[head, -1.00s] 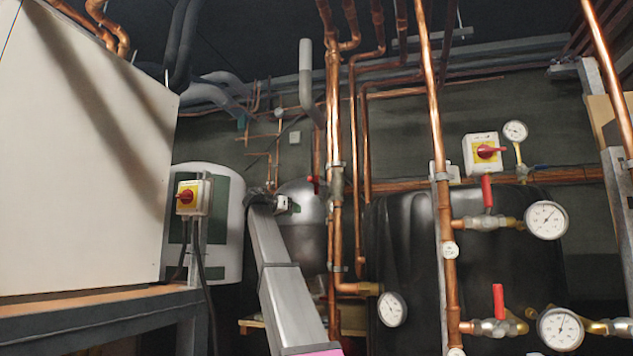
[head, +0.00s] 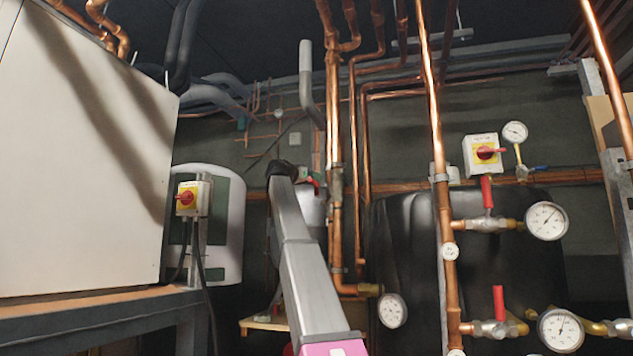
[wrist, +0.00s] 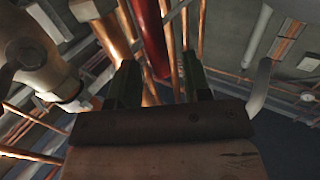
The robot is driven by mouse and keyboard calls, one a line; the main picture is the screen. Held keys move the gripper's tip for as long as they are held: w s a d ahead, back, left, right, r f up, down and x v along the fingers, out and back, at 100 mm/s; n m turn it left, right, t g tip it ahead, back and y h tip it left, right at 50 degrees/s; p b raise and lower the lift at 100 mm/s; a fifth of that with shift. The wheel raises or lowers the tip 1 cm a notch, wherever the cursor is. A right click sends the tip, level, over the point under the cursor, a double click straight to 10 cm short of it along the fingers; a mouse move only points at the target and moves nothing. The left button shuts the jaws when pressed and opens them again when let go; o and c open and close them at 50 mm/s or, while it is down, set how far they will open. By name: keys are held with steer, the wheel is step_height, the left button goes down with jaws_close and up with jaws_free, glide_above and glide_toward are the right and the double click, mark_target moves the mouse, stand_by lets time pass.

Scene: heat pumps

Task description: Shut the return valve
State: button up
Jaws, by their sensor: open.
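My gripper (wrist: 160,78) is open in the wrist view, its two dark green fingers pointing up the picture. A red valve lever (wrist: 150,38) comes down from the top edge, and its lower end shows between the fingers, nearer the left one. I cannot tell whether they touch. In the head view, a red lever (head: 312,182) shows beside the end of my arm, by the copper pipes; my gripper is mostly hidden there. Two more red levers, an upper one (head: 487,191) and a lower one (head: 499,301), stand upright on valves at the right. No label shows which is the return valve.
Vertical copper pipes (head: 335,120) stand just right of my arm's end. A pale pipe fitting (wrist: 38,58) is close at the left in the wrist view. A white cabinet (head: 80,150), a switch box (head: 193,198) and a round gauge (head: 392,310) are farther off.

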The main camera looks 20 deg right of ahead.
steer(key=shift+x, duration=1.1)
jaws_close()
steer(key=shift+f, duration=0.1)
steer(key=s+a+f+m+g+h, duration=0.5)
steer(key=s+m+h, duration=0.2)
steer(key=m+h, duration=0.3)
steer(key=shift+m+h, duration=0.3)
steer(key=shift+m, duration=1)
steer(key=shift+s+g, duration=0.1)
steer(key=shift+g, duration=0.3)
